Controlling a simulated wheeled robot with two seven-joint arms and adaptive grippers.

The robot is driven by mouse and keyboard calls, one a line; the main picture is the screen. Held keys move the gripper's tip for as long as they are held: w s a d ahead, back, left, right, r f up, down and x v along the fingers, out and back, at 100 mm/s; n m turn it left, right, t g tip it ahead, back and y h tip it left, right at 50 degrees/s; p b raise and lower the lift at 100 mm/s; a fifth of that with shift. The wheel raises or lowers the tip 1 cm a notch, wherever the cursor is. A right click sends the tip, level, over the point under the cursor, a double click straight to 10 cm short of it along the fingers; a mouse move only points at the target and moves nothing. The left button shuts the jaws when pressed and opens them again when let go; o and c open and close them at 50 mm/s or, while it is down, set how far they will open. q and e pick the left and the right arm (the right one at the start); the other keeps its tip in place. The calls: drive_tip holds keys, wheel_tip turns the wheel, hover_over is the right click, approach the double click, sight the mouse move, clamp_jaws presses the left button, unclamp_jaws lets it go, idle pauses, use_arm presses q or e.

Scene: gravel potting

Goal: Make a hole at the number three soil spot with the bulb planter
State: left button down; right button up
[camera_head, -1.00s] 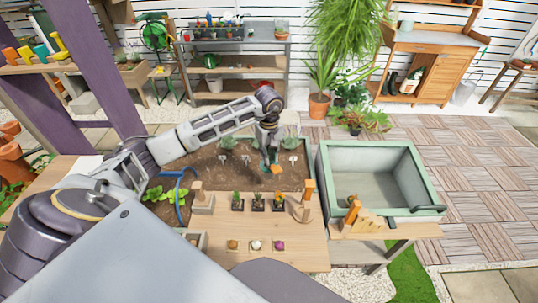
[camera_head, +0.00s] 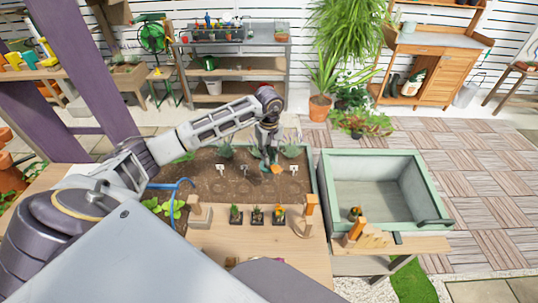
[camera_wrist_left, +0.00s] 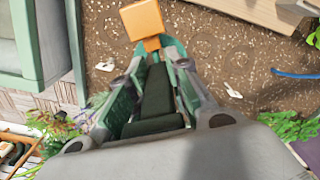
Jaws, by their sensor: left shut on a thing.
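My left gripper (camera_head: 268,157) is over the soil bed (camera_head: 205,185), toward its right half. It is shut on the bulb planter, whose orange end (camera_head: 276,169) shows at the fingertips. In the left wrist view the planter's orange block (camera_wrist_left: 143,20) and teal part (camera_wrist_left: 174,48) stick out past the fingers. The planter is low over the soil; I cannot tell whether it touches. White markers (camera_head: 244,168) stand in the soil, and faint round spots (camera_head: 220,187) lie in front of them. The marker numbers are too small to read. My right gripper is not in view.
Small potted plants (camera_head: 257,216) and wooden holders (camera_head: 311,212) stand on the table in front of the bed. A green-rimmed basin (camera_head: 375,185) stands to the right. A blue hoop (camera_head: 172,185) and leafy plants (camera_head: 172,208) are at the left; more plants grow behind the markers.

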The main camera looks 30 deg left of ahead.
sight(269, 166)
use_arm(q)
drive_tip(key=shift+f, duration=0.1)
drive_tip(key=shift+f+b, duration=0.45)
drive_tip(key=shift+f, duration=0.35)
drive_tip(key=shift+f+b, duration=0.3)
drive_tip(key=shift+f, duration=0.35)
drive_tip(key=shift+f+b, duration=0.6)
drive_tip(key=shift+f, duration=0.55)
drive_tip(key=shift+f+b, duration=0.65)
drive_tip(key=shift+f, duration=0.05)
drive_tip(key=shift+f+b, duration=0.5)
drive_tip(key=shift+f, duration=0.1)
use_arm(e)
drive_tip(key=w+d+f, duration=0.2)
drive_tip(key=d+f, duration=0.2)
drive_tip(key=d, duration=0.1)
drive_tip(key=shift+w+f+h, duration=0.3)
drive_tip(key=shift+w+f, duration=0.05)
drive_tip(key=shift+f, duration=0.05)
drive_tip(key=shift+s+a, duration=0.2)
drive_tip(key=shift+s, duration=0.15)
